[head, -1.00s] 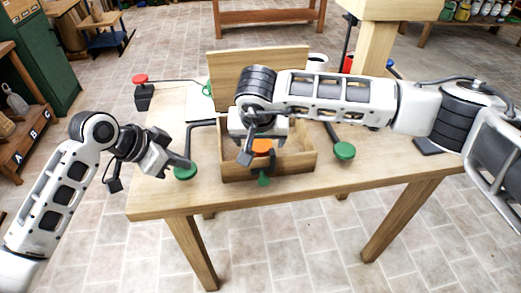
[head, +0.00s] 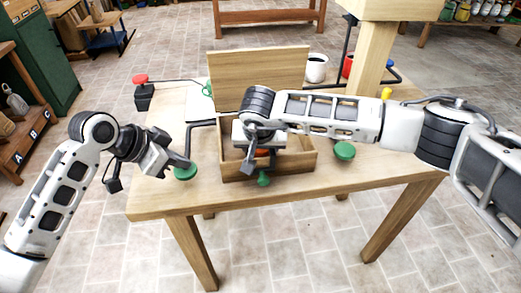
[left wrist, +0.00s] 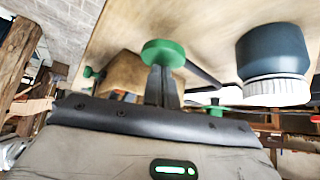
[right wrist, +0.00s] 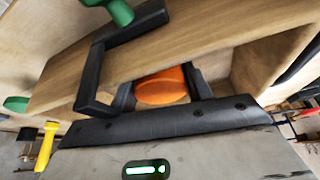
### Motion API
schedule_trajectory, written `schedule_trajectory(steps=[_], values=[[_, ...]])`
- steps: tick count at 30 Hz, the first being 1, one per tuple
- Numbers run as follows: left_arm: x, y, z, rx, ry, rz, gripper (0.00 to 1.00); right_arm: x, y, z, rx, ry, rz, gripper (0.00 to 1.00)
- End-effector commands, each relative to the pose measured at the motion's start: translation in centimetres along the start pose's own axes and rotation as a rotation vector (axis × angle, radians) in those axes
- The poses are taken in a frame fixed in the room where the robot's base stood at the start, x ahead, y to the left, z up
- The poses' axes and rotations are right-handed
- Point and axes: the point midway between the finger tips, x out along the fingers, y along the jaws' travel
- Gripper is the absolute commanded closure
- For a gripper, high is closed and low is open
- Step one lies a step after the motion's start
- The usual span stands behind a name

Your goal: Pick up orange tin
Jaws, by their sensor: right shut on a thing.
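The orange tin (head: 262,153) is inside the open wooden box (head: 290,164) on the table, mostly hidden by my right gripper in the head view. In the right wrist view, the tin (right wrist: 163,86) sits between the two dark fingers of my right gripper (right wrist: 162,93), which is shut on it. The fingers reach down inside the box, behind its front wall. Whether the tin touches the box floor is hidden.
The box's raised lid (head: 260,75) stands behind it. A red knob (head: 140,79) is far left.

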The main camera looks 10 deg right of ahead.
Motion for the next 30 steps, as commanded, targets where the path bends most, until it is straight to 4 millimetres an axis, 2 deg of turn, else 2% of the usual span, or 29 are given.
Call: schedule_trajectory(steps=[5, 8, 18, 21, 30], values=[[0.0, 0.0, 0.0, 0.000, -0.001, 0.000, 1.00, -0.2, 0.0, -0.2, 0.001, 0.002, -0.001, 0.75], [0.0, 0.0, 0.0, 0.000, -0.001, 0.000, 1.00, -1.1, 0.0, -0.7, 0.001, 0.005, -0.003, 0.75], [0.0, 0.0, 0.0, 0.000, -0.001, 0.000, 1.00, -7.1, 0.0, -3.3, 0.001, 0.005, -0.002, 0.75], [0.0, 0.0, 0.0, 0.000, -0.001, 0.000, 1.00, -8.3, 0.0, -3.8, 0.001, 0.003, -0.002, 0.75], [0.0, 0.0, 0.0, 0.000, -0.001, 0.000, 1.00, -9.2, 0.0, -4.1, 0.000, 0.001, 0.000, 0.75]])
